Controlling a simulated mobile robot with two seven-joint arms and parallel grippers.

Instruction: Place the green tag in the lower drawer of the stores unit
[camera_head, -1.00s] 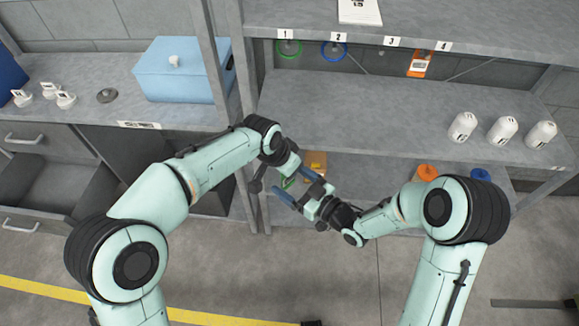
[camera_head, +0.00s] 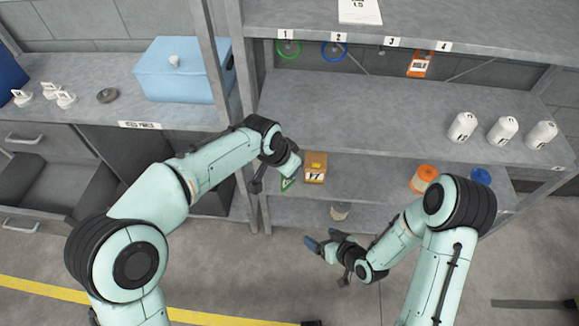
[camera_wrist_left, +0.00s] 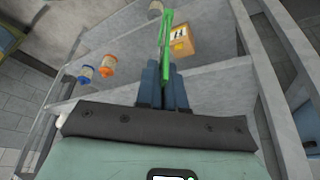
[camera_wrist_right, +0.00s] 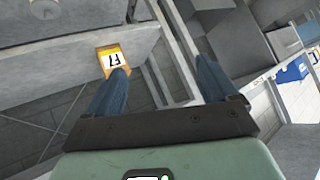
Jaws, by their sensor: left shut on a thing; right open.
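In the head view the left arm hides most of that gripper. My right gripper (camera_head: 319,243) is open and empty, below and to the right of the tag. The stores unit at the left has an upper drawer front (camera_head: 22,137) with a handle. Below it, the lower drawer (camera_head: 20,222) appears pulled out; its inside is partly visible.
A yellow box (camera_head: 316,160) with a white label stands on the lower shelf near the tag. Orange (camera_head: 424,174) and blue (camera_head: 480,176) spools stand farther right. A blue case (camera_head: 180,75) sits on the left counter. A shelf upright (camera_head: 240,90) separates the two sides.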

